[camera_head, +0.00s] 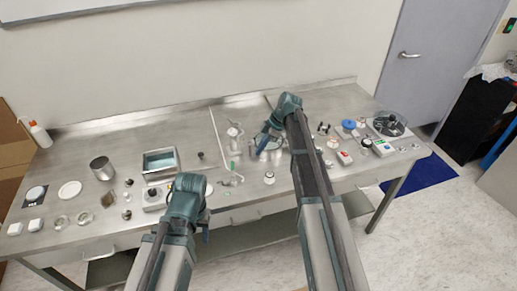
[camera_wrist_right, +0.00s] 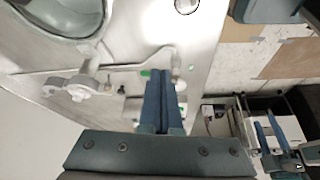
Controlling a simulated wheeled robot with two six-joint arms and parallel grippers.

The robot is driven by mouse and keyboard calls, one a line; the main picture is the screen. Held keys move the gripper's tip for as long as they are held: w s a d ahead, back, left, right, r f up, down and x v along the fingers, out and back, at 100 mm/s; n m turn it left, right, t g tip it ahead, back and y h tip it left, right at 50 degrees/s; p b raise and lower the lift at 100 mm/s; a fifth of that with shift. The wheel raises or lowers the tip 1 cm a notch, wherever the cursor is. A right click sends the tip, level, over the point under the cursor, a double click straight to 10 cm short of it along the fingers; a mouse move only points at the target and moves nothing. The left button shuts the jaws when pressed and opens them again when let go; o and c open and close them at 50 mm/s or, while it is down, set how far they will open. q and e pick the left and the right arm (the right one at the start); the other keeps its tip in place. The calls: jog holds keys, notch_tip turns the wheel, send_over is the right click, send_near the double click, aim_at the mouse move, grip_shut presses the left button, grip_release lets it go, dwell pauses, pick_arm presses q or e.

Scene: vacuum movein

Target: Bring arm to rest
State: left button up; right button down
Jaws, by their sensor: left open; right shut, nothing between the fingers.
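My right arm reaches over the middle of the metal bench (camera_head: 125,130). My right gripper (camera_head: 263,143) is above the bench near small glassware. In the right wrist view its two blue fingers (camera_wrist_right: 161,75) are together with nothing between them. A white fitting with thin tubing (camera_wrist_right: 75,87) lies beyond the fingers to the left. My left gripper (camera_head: 205,236) hangs low at the bench's front edge, mostly hidden by its own arm. It also shows at the right of the right wrist view (camera_wrist_right: 272,133), with its blue fingers apart and empty.
A rectangular metal bath (camera_head: 161,160) and a metal beaker (camera_head: 102,168) stand left of centre. A round dark-filled dish (camera_head: 390,124) and small devices with coloured buttons (camera_head: 382,147) stand at the right. Small glassware is scattered between. The bench's back left is mostly clear.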

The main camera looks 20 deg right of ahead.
jog(key=shift+a, duration=0.1)
jog(key=s+a+f+m+h, duration=0.1)
jog(key=s+a+m+h, duration=0.2)
jog(key=s, duration=1.1)
jog(key=s+a+f+m+g+h, duration=0.1)
jog(key=s+a+m+h, duration=0.2)
jog(key=s+a+m, duration=0.6)
jog(key=s+a, duration=0.2)
jog(key=s, duration=0.4)
jog(key=shift+a+h, duration=0.3)
jog(key=shift+a, duration=0.1)
jog(key=shift+f, duration=0.1)
